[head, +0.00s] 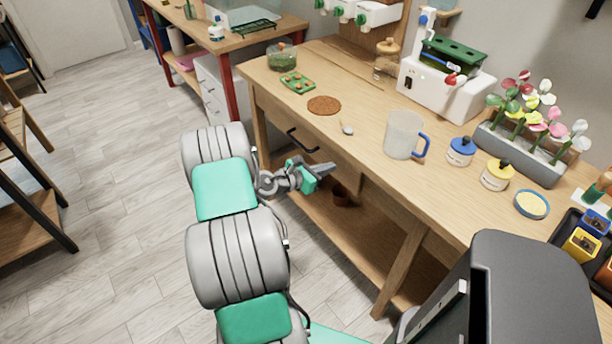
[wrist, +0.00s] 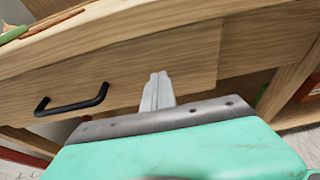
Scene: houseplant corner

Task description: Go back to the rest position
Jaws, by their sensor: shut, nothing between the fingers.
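My gripper (head: 324,170) is in front of the wooden workbench (head: 350,83), below the tabletop edge and just right of the black drawer handle (head: 303,140). In the wrist view the fingers (wrist: 157,91) are together with nothing between them, pointing at the drawer front. The handle also shows there at the left (wrist: 72,100). I cannot tell whether the fingertips touch the wood. My arm reaches up from the bottom of the head view, over the floor left of the bench.
The floor (head: 110,180) to the left is clear.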

